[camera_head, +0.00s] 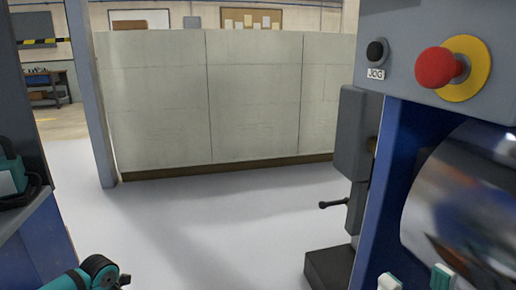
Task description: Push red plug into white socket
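No red plug and no white socket can be made out in the head view. A red mushroom button (437,68) on a yellow disc sits on the grey machine panel at the upper right; it looks like a stop button. At the bottom right edge, two pale teal tips, apparently the fingers of my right gripper (416,278), stand apart with nothing visible between them, in front of the shiny roller (465,205). At the bottom left, a teal and black part (92,272) seems to belong to my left arm; its fingers cannot be made out.
A black JOG button (376,52) is beside the red button. A dark handle (333,204) juts from the machine's left side. A pale partition (225,100) stands behind. A grey post (92,95) and a teal device (12,175) are at left. The middle floor is clear.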

